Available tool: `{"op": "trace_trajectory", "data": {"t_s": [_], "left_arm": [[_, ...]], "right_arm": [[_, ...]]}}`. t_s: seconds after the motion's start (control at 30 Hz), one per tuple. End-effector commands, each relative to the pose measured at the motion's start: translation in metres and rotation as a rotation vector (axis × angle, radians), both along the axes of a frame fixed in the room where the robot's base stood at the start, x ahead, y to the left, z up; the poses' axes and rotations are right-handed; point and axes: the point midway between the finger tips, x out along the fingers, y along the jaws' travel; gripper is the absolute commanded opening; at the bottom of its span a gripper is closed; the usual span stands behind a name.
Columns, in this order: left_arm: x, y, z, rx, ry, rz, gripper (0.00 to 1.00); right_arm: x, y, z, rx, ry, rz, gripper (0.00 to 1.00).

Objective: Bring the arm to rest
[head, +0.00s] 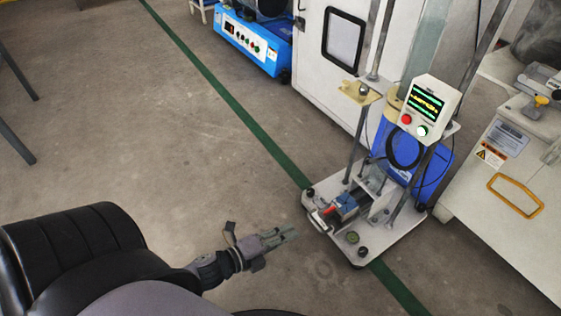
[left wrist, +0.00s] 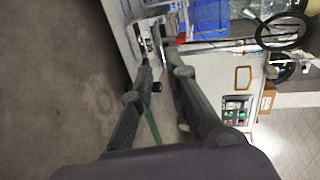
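My left gripper (head: 296,233) is low in the middle of the head view, in front of the wheeled test stand (head: 372,246) and apart from it. Its two fingers also show in the left wrist view (left wrist: 156,56). They stand apart with a narrow gap and nothing held between them. The left arm's upper links are largely hidden below the frame. My right gripper is not in view.
The stand carries a small control box (head: 429,108) on posts. A blue machine (head: 250,38) and a white cabinet (head: 322,65) stand behind, a white bench (head: 505,185) at right.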

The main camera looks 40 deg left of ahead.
Motion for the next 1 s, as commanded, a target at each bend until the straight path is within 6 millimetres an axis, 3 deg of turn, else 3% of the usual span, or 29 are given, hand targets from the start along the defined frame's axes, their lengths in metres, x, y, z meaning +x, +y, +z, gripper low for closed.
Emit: {"op": "trace_trajectory", "data": {"t_s": [0.2, 0.77, 0.87, 0.97, 1.0], "left_arm": [[-0.017, 0.006, 0.004, 0.000, 0.000, 0.000, 0.15], [-0.017, 0.006, 0.005, -0.003, -0.001, 0.000, 0.15], [-0.014, -0.001, 0.020, -0.037, -0.018, -0.006, 0.15], [-0.005, -0.021, 0.059, -0.140, -0.063, -0.023, 0.15], [0.000, -0.032, 0.082, -0.200, -0.089, -0.036, 0.15]], "right_arm": [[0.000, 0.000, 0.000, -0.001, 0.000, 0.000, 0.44], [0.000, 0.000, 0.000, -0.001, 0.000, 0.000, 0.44], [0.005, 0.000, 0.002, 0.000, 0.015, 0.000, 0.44], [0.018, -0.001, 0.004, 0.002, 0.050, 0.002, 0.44], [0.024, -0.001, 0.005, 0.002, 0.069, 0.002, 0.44]]}}
